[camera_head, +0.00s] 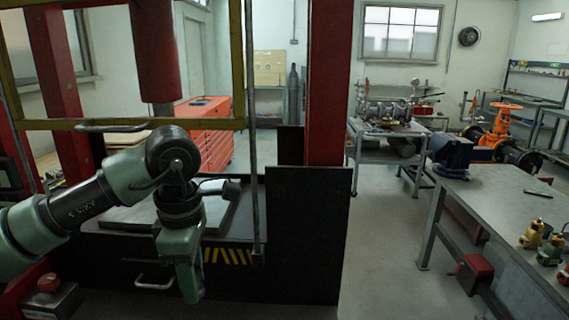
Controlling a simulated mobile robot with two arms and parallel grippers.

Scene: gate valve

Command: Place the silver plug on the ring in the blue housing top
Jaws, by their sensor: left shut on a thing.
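My left gripper (190,296) hangs from the left arm, pointing down in front of the press at the lower left. I cannot pick out the silver plug, the ring or the blue housing top. My right gripper is not in view.
A press with red posts and a yellow-black frame (190,124) stands close behind my left arm. A dark panel (307,235) stands beside it. A grey workbench (490,200) with a blue vise (449,152) is at right. The middle floor (385,250) is clear.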

